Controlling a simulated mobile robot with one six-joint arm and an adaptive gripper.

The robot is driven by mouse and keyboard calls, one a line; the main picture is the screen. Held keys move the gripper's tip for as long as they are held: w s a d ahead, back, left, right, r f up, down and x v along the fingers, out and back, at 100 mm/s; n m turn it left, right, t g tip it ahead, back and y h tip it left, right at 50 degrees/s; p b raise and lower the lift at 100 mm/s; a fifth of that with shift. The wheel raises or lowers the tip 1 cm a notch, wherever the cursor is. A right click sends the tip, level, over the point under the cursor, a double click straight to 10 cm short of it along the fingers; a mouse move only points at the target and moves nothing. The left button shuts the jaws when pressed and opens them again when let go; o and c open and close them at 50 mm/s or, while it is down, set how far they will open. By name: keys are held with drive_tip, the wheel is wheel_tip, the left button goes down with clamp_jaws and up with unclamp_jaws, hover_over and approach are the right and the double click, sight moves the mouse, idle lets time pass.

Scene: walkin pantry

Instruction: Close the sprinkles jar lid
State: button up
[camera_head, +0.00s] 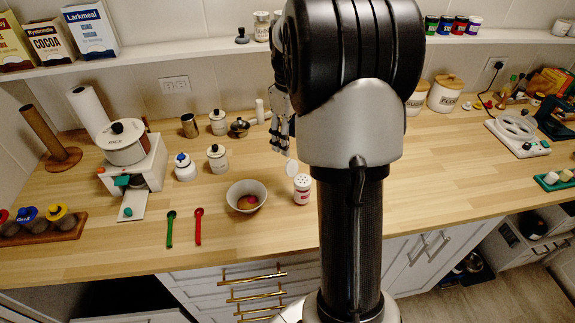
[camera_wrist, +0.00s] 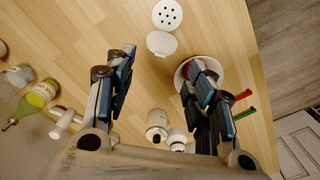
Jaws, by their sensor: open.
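The sprinkles jar (camera_head: 302,190) is a small white shaker with a red label, upright on the wooden counter right of the bowl. Its round top with dark holes is bare in the wrist view (camera_wrist: 168,14). The white lid (camera_head: 291,167) is flipped open beside the top, on the side toward my gripper; it also shows in the wrist view (camera_wrist: 161,44). My gripper (camera_head: 282,134) is open and empty, above and behind the jar in the head view. In the wrist view its fingers (camera_wrist: 160,66) are spread, with the lid just beyond the gap between their tips.
A bowl (camera_head: 234,205) with something red inside stands left of the jar, partly behind one finger in the wrist view. Green (camera_head: 170,228) and red (camera_head: 198,226) spoons lie farther left. Several white canisters (camera_head: 217,158) stand behind. Counter right of my arm is mostly clear.

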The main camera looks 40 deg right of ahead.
sight(289, 160)
wheel_tip(289, 160, down, 9)
drive_tip(key=b, duration=0.2)
drive_tip(key=shift+r+b, duration=0.1)
drive_tip(key=shift+b, duration=0.2)
drive_tip(key=shift+c, duration=0.5)
drive_tip(key=c, duration=0.7)
